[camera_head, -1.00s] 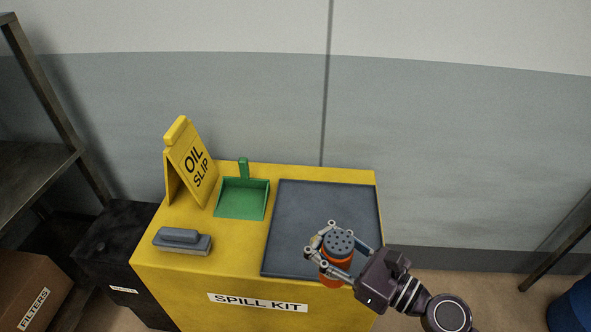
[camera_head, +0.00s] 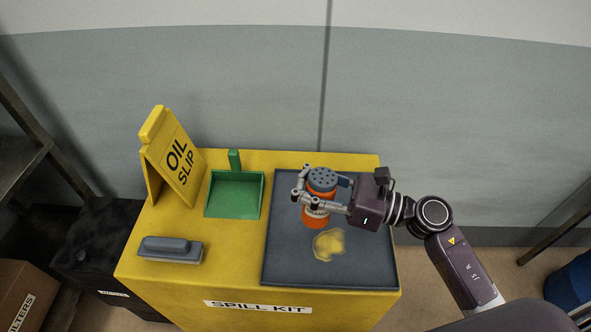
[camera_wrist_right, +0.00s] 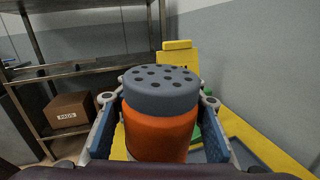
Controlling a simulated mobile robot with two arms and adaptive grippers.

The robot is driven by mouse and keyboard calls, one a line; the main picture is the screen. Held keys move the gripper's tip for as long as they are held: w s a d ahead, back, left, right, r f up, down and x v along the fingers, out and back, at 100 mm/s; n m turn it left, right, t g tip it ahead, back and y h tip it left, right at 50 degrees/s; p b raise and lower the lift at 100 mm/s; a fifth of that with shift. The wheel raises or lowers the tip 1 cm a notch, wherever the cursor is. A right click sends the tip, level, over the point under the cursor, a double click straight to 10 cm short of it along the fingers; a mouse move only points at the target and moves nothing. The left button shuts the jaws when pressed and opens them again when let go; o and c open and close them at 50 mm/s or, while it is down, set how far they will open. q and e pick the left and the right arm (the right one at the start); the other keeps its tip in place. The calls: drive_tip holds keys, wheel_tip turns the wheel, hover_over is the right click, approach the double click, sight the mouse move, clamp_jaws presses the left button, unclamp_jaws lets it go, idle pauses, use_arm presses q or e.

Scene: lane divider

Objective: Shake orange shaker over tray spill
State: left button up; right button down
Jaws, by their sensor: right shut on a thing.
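The orange shaker (camera_head: 317,216) has a grey lid with several holes and stands upright in my right gripper (camera_head: 318,198). The gripper is shut on it, with a finger on each side. It also shows upright between the fingers in the right wrist view (camera_wrist_right: 160,125). The dark grey tray (camera_head: 285,255) lies on the right part of the yellow spill kit cabinet. A yellowish spill (camera_head: 329,244) lies on the tray, just in front of the shaker in the head view. I cannot tell whether the shaker touches the tray. My left gripper is not in view.
A green dustpan (camera_head: 234,194) and a yellow OIL SLIP sign (camera_head: 175,160) stand left of the tray on the cabinet (camera_head: 220,270). A grey brush (camera_head: 170,249) lies at its front left. A wall is behind.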

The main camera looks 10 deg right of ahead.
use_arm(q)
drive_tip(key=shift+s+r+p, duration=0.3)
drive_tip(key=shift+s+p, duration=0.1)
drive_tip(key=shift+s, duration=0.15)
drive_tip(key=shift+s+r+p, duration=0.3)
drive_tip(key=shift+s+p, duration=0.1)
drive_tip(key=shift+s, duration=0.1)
use_arm(e)
wheel_tip(320, 180, down, 9)
drive_tip(key=a+m+t+h, duration=0.1)
drive_tip(key=m+t, duration=0.6)
drive_tip(key=m, duration=1.6)
drive_tip(key=shift+s+t+h, duration=0.4)
drive_tip(key=shift+s+h, duration=0.05)
drive_tip(key=shift+h, duration=0.45)
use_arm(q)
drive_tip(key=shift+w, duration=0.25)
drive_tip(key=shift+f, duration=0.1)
use_arm(e)
drive_tip(key=shift+s+d, duration=0.35)
drive_tip(key=shift+d, duration=0.75)
drive_tip(key=shift+s+d, duration=0.3)
drive_tip(key=shift+d, duration=0.85)
drive_tip(key=shift+s+d, duration=0.35)
drive_tip(key=shift+d, duration=0.75)
